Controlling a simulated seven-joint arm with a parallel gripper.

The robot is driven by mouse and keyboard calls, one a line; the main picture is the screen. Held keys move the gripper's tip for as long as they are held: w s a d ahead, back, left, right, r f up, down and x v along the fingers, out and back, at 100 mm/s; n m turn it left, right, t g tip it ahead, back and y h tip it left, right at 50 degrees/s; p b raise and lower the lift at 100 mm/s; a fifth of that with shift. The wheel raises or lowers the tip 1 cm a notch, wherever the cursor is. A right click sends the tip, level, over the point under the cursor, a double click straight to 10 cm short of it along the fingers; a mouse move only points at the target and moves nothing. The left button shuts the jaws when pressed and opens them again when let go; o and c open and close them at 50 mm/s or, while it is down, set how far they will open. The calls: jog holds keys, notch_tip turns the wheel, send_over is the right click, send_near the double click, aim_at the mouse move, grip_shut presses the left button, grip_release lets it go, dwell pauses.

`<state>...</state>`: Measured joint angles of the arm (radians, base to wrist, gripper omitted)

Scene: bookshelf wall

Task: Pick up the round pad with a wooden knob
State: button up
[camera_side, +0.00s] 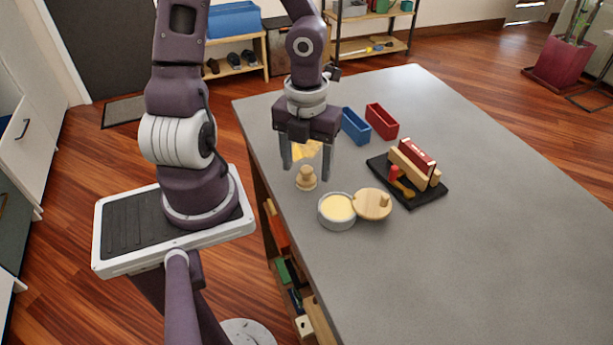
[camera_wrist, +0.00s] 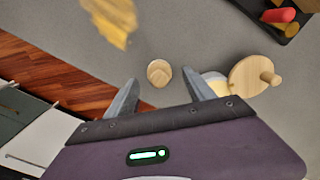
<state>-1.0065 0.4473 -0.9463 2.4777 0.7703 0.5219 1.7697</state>
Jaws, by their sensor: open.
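The small round pad with a wooden knob (camera_side: 306,180) stands upright on the grey table near its left edge. In the wrist view its light wooden top (camera_wrist: 159,73) shows between the fingertips. My gripper (camera_side: 307,169) points down over it with the fingers apart and nothing held. In the wrist view the open fingers (camera_wrist: 160,77) lie on either side of the pad. The side view does not clearly show how far the fingertips are above the table.
A tin of pale yellow stuff (camera_side: 337,211) stands close by, with a round knobbed wooden lid (camera_side: 371,205) against it. A black tray (camera_side: 428,191) with brushes and blocks, a blue bin (camera_side: 355,127) and a red bin (camera_side: 382,121) stand farther off.

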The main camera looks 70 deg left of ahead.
aim_at(306, 168)
jog(key=shift+f, duration=0.95)
jog(key=shift+c, duration=0.2)
grip_shut()
jog(key=shift+r, duration=0.1)
notch_tip(306, 168, up, 9)
jog(key=shift+a, duration=0.15)
jog(key=shift+r, duration=0.45)
